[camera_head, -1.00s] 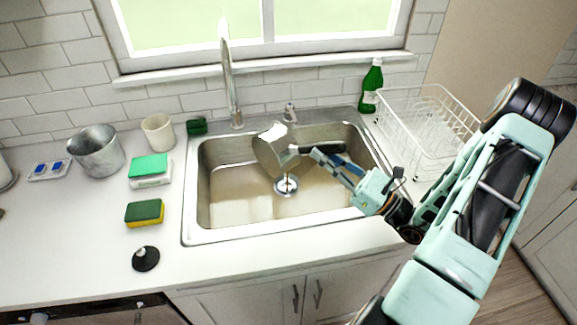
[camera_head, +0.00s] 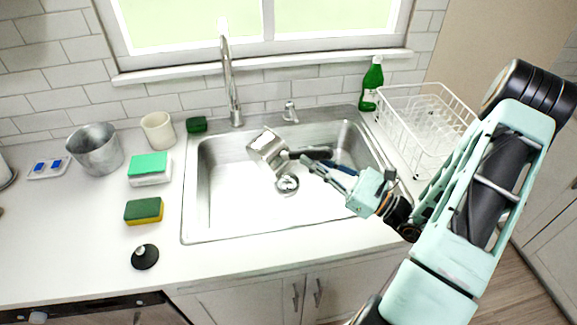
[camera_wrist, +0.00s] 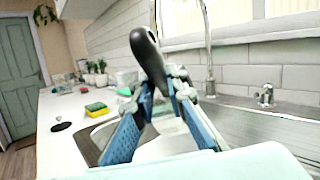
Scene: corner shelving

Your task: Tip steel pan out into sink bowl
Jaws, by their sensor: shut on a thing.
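The steel pan (camera_head: 267,146) is held in the air over the sink bowl (camera_head: 225,205), strongly tilted. Its inside cannot be made out clearly. My gripper (camera_head: 308,160) comes in from the right and is shut on the pan's black handle (camera_head: 318,152). In the wrist view the dark handle (camera_wrist: 146,50) stands up between the blue fingers of my gripper (camera_wrist: 160,95), and the pan body is mostly hidden. The sink bowl's floor shows as bare steel, with the round drain (camera_head: 287,183) below the pan.
The faucet (camera_head: 229,75) rises behind the bowl, left of the pan. A green bottle (camera_head: 371,85) and white dish rack (camera_head: 425,115) stand at the right. A metal pot (camera_head: 96,150), a cup (camera_head: 157,130) and sponges (camera_head: 144,210) are on the left counter.

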